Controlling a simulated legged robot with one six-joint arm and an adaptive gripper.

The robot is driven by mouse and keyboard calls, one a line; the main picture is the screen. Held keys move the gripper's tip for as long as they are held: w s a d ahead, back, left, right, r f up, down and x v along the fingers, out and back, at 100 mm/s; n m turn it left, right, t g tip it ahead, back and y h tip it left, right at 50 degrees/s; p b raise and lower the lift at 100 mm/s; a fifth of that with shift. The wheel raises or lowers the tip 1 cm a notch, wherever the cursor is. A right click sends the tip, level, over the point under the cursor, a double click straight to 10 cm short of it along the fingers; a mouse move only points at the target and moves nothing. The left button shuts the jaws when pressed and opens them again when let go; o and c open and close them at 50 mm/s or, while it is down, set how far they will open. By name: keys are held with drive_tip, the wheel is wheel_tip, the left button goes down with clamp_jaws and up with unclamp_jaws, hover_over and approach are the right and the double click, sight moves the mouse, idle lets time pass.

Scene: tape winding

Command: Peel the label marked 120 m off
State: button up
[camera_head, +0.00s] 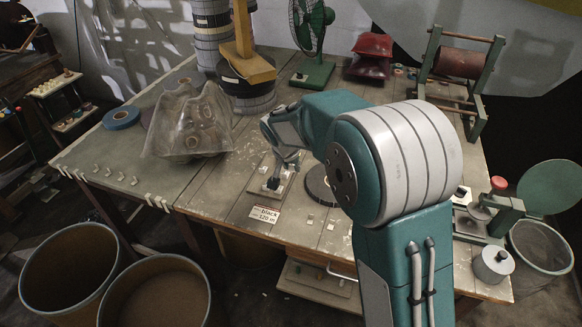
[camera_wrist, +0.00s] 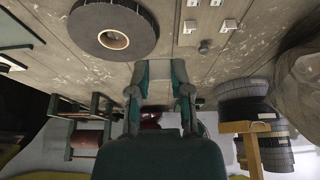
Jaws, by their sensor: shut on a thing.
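The label marked "black 120 m" (camera_head: 265,214) is a small white tag with dark print at the front edge of the table. It looks flat against the wood; I cannot tell whether any edge is lifted. I do not make it out in the wrist view.
A black tape roll (camera_wrist: 113,30) lies beside my gripper. A clear plastic bag (camera_head: 190,122), a blue roll (camera_head: 121,118), a green fan (camera_head: 312,40) and a roller stand (camera_head: 462,65) are on the table. Bins (camera_head: 75,262) stand on the floor in front.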

drive_tip(key=shift+r, duration=0.9)
